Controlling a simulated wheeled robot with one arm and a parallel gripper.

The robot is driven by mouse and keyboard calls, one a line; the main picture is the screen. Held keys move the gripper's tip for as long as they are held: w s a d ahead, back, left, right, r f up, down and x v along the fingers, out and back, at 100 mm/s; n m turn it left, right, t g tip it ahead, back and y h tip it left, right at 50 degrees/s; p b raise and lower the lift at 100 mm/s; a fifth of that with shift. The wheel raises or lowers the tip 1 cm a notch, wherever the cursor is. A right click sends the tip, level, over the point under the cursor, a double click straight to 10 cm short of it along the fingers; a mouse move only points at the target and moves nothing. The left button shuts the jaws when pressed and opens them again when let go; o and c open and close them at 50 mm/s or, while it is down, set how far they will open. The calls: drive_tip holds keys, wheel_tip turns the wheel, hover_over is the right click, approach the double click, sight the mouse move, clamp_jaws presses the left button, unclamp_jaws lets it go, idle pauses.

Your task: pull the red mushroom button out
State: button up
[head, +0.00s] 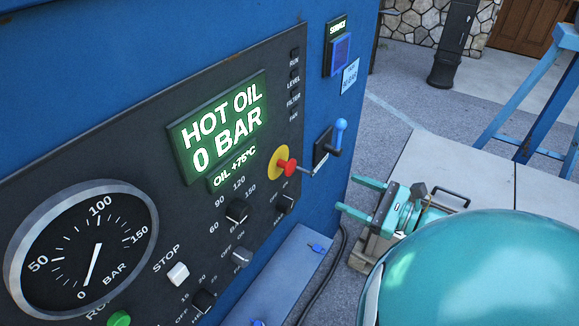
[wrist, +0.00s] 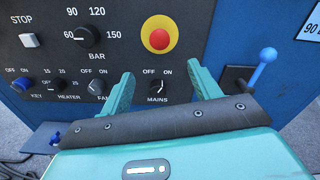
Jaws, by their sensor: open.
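The red mushroom button (head: 287,167) sits on a round yellow plate (head: 276,160) at the right side of the dark control panel. In the wrist view the red button (wrist: 159,39) shows face-on, inside its yellow ring. My gripper (head: 357,197) is open and empty, to the right of the panel in the head view, with its teal fingers pointing toward it. In the wrist view its two fingertips (wrist: 160,76) are spread wide, below the button and level with the MAINS knob. The fingers appear apart from the button.
A blue-handled lever (head: 339,135) sticks out right of the button. The MAINS switch (head: 286,203) is below it, with other knobs lower left. A lit display (head: 222,125) reads HOT OIL 0 BAR. A blue ledge (head: 285,280) runs below the panel.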

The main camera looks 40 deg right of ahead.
sight(294, 168)
drive_tip(key=p+x, duration=0.6)
drive_tip(key=x, duration=0.9)
drive_tip(key=shift+a+r, duration=0.15)
drive_tip(key=shift+p+x, duration=0.35)
drive_tip(key=shift+x, duration=0.55)
